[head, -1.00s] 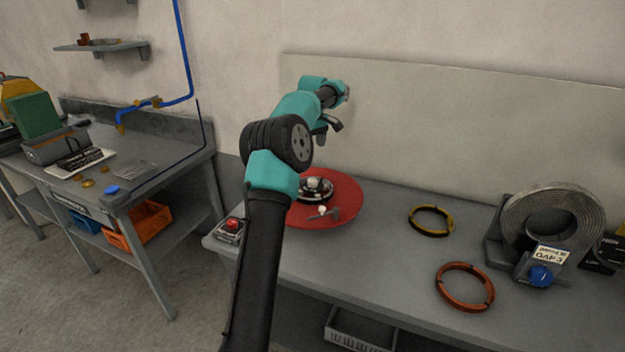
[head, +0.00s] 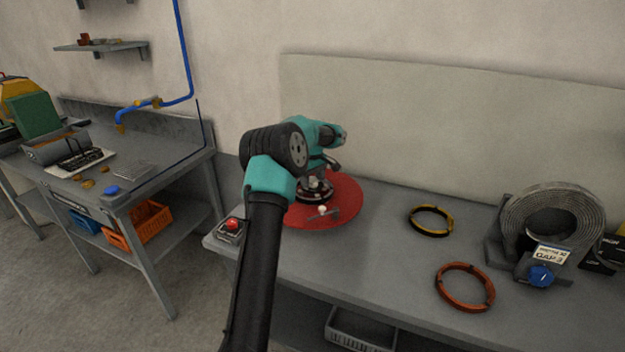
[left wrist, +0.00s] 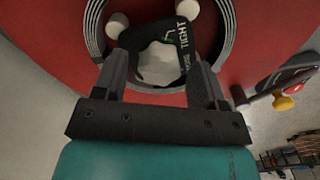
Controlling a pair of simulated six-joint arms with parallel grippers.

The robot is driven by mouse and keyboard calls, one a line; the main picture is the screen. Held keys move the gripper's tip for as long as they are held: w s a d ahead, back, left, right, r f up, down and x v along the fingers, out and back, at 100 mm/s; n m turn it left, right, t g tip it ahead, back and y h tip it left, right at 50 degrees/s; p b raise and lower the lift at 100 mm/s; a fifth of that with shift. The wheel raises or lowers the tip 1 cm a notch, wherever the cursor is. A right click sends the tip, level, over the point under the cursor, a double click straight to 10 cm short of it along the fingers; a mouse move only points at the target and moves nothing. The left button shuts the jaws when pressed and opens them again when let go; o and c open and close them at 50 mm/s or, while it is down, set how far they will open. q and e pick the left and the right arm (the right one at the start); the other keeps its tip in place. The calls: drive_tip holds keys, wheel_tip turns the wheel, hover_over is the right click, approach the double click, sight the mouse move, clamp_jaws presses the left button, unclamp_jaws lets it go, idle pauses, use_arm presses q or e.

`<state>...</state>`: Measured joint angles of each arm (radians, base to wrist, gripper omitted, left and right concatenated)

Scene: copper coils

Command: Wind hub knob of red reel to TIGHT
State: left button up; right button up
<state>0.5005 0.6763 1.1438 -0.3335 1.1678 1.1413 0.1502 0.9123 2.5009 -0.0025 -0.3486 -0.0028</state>
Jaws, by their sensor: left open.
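The red reel (head: 340,203) lies flat on the grey bench, partly hidden by my left arm. In the left wrist view its red disc (left wrist: 50,60) fills much of the picture, with a dark ringed hub at the top. The hub knob (left wrist: 158,62) is pale, beside a black plate marked TIGHT (left wrist: 184,38). My left gripper (head: 316,180) points down over the hub. In the left wrist view its two fingers (left wrist: 160,75) are apart, one on each side of the knob. I cannot tell whether they touch it. My right gripper is not in view.
A red button box (head: 230,232) sits by the bench's left corner. A yellow-black coil (head: 431,220), an orange coil (head: 465,287) and a large grey coil on a stand with a blue knob (head: 541,276) are on the right. Bare bench lies between.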

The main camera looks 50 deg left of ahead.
use_arm(q)
drive_tip(key=shift+c, duration=0.3)
drive_tip(key=c, duration=0.9)
drive_tip(key=shift+o, duration=0.2)
drive_tip(key=shift+m, duration=0.4)
drive_tip(key=m, duration=0.8)
drive_tip(key=shift+m, duration=0.3)
drive_tip(key=m, duration=0.4)
drive_tip(key=shift+m, duration=2.6)
